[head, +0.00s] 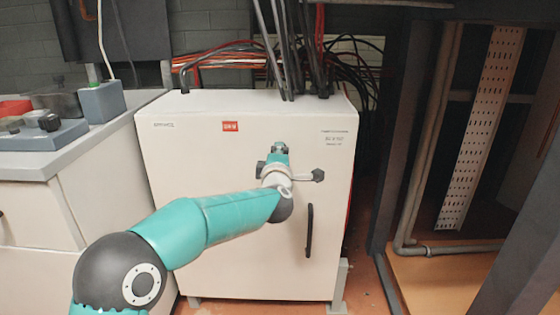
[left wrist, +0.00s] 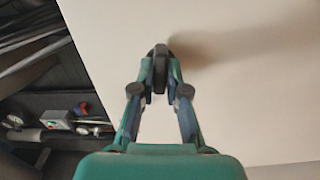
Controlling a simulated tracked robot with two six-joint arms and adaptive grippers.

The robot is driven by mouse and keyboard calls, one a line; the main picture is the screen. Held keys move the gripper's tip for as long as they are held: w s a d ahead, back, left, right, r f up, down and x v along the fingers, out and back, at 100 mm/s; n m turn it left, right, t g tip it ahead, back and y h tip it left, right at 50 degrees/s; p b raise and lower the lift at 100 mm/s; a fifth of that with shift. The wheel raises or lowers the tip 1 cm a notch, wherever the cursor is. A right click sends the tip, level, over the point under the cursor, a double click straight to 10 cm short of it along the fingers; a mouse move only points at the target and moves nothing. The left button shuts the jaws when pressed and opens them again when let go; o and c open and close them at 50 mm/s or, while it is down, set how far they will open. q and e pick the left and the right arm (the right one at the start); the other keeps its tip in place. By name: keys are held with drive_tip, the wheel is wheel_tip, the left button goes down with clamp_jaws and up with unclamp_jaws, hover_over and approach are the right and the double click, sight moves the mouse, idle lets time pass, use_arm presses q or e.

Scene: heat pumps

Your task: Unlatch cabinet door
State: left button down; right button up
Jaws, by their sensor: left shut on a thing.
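The cabinet (head: 185,200) is a large pale box in the middle of the head view, and its door is closed. A black vertical bar handle (head: 310,230) is on the door's right side. My left gripper (head: 280,150) is at the upper middle of the door front. In the left wrist view, my left gripper (left wrist: 160,88) is shut on a small dark latch (left wrist: 160,62) that stands out from the pale door surface. My gripper and wrist hide most of the latch in the head view. My right gripper is not in view.
Black cables and pipes (head: 285,60) rise from the cabinet top. A grey-topped counter (head: 40,165) with boxes stands at the left. A dark frame (head: 400,130) and a perforated metal strip (head: 485,130) stand at the right. Some orange floor (head: 365,280) is free beside the cabinet.

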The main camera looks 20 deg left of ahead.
use_arm(q)
drive_tip(key=shift+a+f+n, duration=0.2)
drive_tip(key=shift+n, duration=0.4)
drive_tip(key=c, duration=1.2)
unclamp_jaws()
drive_tip(key=shift+s+d+r, duration=0.1)
drive_tip(key=shift+d, duration=0.05)
drive_tip(key=v, duration=1.1)
drive_tip(key=shift+s, duration=0.35)
